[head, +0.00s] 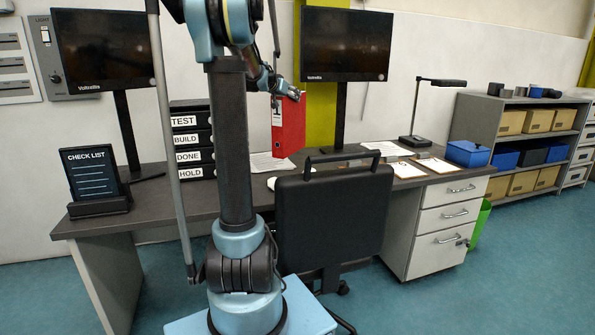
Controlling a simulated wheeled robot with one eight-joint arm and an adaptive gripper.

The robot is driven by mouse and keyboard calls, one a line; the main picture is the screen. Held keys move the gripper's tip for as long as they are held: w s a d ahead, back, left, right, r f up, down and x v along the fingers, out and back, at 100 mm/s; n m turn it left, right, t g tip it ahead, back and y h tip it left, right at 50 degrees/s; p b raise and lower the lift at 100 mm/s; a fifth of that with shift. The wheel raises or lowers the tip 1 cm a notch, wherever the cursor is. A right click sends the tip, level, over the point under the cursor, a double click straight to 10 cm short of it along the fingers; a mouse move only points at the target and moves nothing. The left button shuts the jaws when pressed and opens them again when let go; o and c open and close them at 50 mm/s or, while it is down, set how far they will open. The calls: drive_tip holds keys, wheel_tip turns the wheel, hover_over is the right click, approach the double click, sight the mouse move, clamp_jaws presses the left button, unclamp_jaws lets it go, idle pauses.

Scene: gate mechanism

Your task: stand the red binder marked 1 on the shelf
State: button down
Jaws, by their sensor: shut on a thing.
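The red binder (290,128) hangs upright in the air above the desk, near the middle of the head view. My gripper (291,95) is shut on the binder's top edge. The shelf (518,107) is a grey open unit at the right, against the wall, well apart from the binder. It holds tan and blue bins on its levels, and a few small dark things on top.
The desk (240,200) carries two monitors, a stack of black binders (193,141), a check list stand (94,177), papers, a lamp (425,110) and a blue box (468,153). A black chair (330,220) stands in front. Blue floor is clear at the right.

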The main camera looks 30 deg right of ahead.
sight(289, 117)
drive_tip(key=shift+a, duration=0.15)
drive_tip(key=shift+f, duration=5)
drive_tip(key=c, duration=0.6)
unclamp_jaws()
drive_tip(key=shift+f, duration=0.1)
